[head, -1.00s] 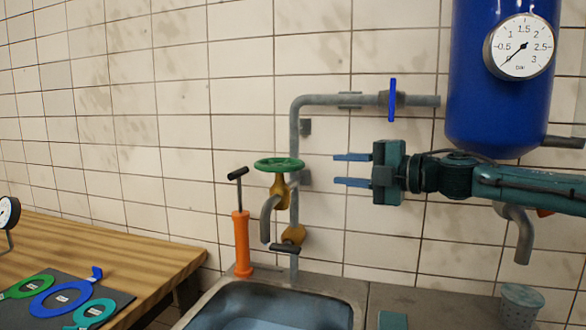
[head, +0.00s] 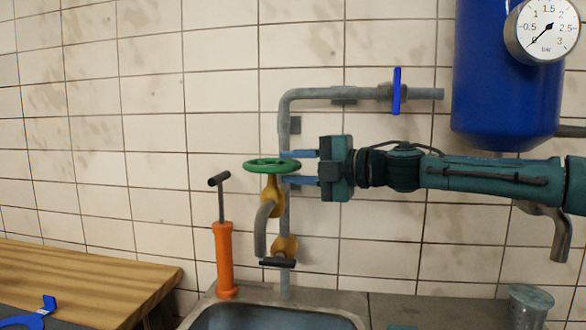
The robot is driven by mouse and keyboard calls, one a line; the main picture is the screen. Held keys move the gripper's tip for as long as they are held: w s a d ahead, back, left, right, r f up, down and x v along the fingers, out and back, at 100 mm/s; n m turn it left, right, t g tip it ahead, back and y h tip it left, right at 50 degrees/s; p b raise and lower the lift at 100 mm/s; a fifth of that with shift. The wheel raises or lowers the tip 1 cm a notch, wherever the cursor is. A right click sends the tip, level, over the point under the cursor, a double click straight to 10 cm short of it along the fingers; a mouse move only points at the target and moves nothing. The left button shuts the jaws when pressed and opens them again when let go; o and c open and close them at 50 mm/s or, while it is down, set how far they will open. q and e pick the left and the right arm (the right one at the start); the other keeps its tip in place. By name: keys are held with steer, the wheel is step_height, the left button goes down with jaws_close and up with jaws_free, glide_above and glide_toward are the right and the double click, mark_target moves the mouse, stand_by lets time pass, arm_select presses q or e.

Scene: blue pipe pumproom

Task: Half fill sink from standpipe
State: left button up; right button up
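The standpipe (head: 285,122) is a grey pipe on the tiled wall, bending right at the top to a blue lever (head: 397,90). A green handwheel (head: 270,165) sits on a brass tap whose grey spout (head: 262,228) points down over the sink (head: 205,311). The sink's inside looks bluish; the water level cannot be told. A brass valve with a dark handle (head: 277,262) sits lower on the pipe. My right gripper (head: 285,167) comes in from the right, open, its blue fingers level with the handwheel's right edge; contact cannot be told. My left gripper is out of view.
An orange hand pump (head: 224,258) stands at the sink's back left. A blue tank (head: 505,90) with a gauge (head: 543,30) hangs at the right. A wooden bench (head: 85,280) is at left, and a grey cup (head: 528,305) at lower right.

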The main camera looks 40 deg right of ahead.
steer(key=c, duration=0.6)
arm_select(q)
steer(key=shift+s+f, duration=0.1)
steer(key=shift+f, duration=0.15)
arm_select(e)
jaws_close()
